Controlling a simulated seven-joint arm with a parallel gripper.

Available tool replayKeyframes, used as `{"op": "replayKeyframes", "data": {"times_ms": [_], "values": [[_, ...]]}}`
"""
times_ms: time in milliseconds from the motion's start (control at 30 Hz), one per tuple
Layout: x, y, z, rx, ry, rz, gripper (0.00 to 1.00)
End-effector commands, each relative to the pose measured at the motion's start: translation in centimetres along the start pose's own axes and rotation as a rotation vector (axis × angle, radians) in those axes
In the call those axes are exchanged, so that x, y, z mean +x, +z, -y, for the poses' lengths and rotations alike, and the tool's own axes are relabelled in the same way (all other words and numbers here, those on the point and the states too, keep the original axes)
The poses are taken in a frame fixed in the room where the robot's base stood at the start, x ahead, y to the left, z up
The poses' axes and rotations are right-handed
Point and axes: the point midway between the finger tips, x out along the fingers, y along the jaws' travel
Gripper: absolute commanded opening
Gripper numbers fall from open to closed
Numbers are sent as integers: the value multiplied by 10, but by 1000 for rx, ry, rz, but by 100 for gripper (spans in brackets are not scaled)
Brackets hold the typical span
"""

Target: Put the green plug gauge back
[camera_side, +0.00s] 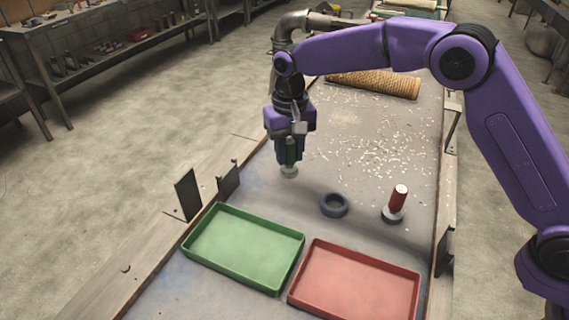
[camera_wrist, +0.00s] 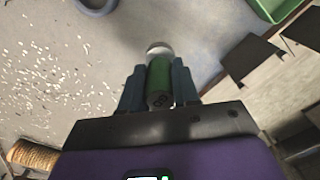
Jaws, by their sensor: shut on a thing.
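The green plug gauge (camera_side: 290,153) is held in my gripper (camera_side: 290,150), whose fingers are shut on its green handle. Its pale metal end points down, above the table. In the wrist view the gauge (camera_wrist: 159,80) lies between the two fingers of my gripper (camera_wrist: 158,88), with the metal end out past the fingertips. A red-handled plug gauge (camera_side: 398,198) stands upright on a dark round base at the right. A dark blue ring (camera_side: 334,205) lies between it and my gripper, touching neither.
A green tray (camera_side: 243,247) and a red tray (camera_side: 355,283) sit side by side at the front; both look empty. A tan mesh tube (camera_side: 375,83) lies behind. White scraps (camera_side: 370,140) litter the table. Dark upright plates (camera_side: 188,194) stand at the left edge.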

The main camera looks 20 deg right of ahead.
Motion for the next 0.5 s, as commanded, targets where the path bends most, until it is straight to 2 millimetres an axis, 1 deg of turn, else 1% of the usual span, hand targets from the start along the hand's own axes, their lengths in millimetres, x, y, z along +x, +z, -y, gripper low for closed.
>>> {"op": "replayKeyframes", "data": {"times_ms": [33, 267, 333, 500], "values": [[4, -3, 2, 0, 0, -1, 0], [12, -9, 6, 0, -1, -2, 0], [17, -12, 8, 0, 0, 0, 0], [41, -11, 7, -1, 1, 1, 0]]}}
